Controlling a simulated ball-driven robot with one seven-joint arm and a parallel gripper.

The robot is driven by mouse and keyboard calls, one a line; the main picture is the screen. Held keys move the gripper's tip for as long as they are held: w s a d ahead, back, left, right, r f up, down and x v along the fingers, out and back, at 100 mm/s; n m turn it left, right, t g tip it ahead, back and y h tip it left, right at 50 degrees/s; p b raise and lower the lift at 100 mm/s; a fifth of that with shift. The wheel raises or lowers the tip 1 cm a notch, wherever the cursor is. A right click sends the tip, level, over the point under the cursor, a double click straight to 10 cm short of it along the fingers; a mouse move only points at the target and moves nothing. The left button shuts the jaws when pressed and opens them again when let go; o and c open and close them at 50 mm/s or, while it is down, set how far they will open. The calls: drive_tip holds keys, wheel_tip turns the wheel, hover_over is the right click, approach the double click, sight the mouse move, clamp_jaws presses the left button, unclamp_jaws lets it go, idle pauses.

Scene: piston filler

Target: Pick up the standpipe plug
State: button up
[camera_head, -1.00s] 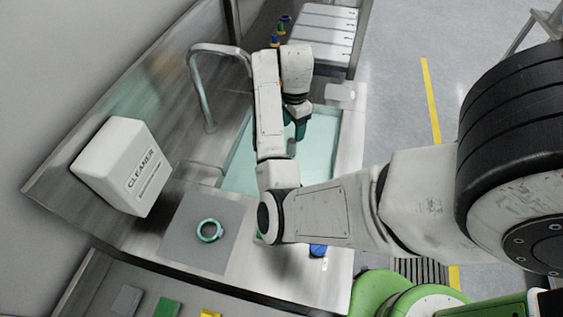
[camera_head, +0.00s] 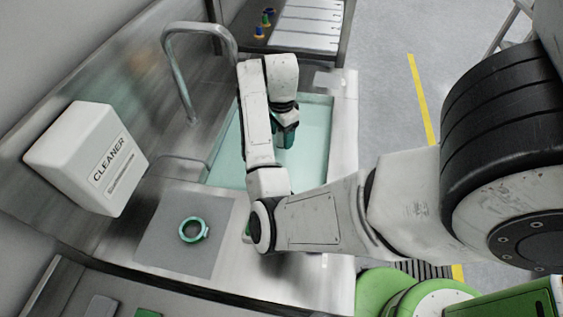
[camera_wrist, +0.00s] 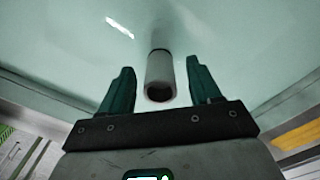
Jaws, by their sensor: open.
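The standpipe plug (camera_wrist: 160,70) is a pale grey hollow cylinder in the wrist view, with its dark open end toward the camera. It stands in the sink basin (camera_head: 318,115), which is filled with pale green. My gripper (camera_wrist: 158,78) is open, with one dark green finger on each side of the plug and a visible gap on both sides. In the head view my gripper (camera_head: 286,138) reaches down over the basin, and the arm hides the plug there.
A tall faucet (camera_head: 178,75) stands at the basin's left. A white cleaner box (camera_head: 85,155) is on the left wall. A green ring (camera_head: 193,230) lies on a grey mat (camera_head: 165,240) in front. A rack (camera_head: 305,25) stands behind the basin.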

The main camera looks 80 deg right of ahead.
sight(282, 149)
wheel_tip(282, 149, down, 2)
drive_tip(key=shift+f+b, duration=0.25)
drive_tip(key=shift+b, duration=0.55)
drive_tip(key=shift+c, duration=0.3)
clamp_jaws()
drive_tip(key=shift+r, duration=0.1)
idle(0.4)
